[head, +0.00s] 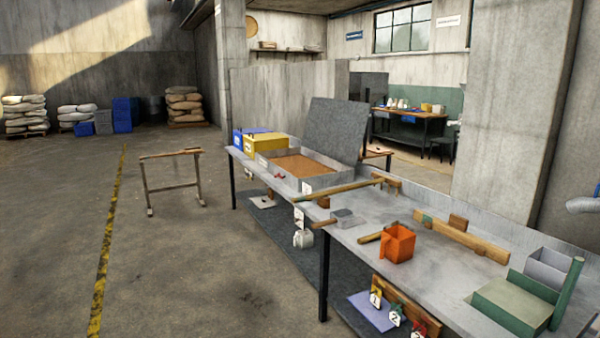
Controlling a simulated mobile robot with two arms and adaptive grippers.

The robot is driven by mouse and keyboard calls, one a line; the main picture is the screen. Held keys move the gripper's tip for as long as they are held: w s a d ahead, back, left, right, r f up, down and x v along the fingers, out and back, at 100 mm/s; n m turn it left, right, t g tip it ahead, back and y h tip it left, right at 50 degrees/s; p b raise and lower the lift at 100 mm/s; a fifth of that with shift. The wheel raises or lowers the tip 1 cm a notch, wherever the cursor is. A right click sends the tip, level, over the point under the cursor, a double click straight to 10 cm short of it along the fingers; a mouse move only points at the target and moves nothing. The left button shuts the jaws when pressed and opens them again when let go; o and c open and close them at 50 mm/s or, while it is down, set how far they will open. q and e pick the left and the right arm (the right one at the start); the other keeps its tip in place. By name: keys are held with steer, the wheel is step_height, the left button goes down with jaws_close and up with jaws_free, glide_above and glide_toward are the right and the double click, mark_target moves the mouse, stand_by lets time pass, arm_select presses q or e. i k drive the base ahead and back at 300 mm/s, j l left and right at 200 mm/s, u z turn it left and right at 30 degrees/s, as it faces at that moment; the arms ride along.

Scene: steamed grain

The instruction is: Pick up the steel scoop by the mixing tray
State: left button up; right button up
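The mixing tray (331,181) is a shallow grey metal tray with a brown grain-like fill, on the far part of the long grey workbench. A small grey metal piece with a short wooden handle, which looks like the steel scoop (345,216), lies on the bench nearer than the tray, close to the front edge. Its handle points left toward that edge. An orange scoop-like container (399,243) with a wooden handle stands to its right, apart from it.
A wooden bar (345,188) lies between tray and steel scoop. A dark panel (338,130) stands tilted behind the tray. Yellow (266,143) and blue boxes sit at the far end. A green block (515,302) and grey bin are at right. Open floor lies left of the bench.

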mark_target(344, 219)
steer(key=i+l+u, duration=0.15)
steer(key=i, duration=0.25)
steer(key=i+l+u, duration=0.15)
steer(key=i, duration=0.25)
steer(key=i+l+u, duration=0.15)
steer(key=i, duration=0.25)
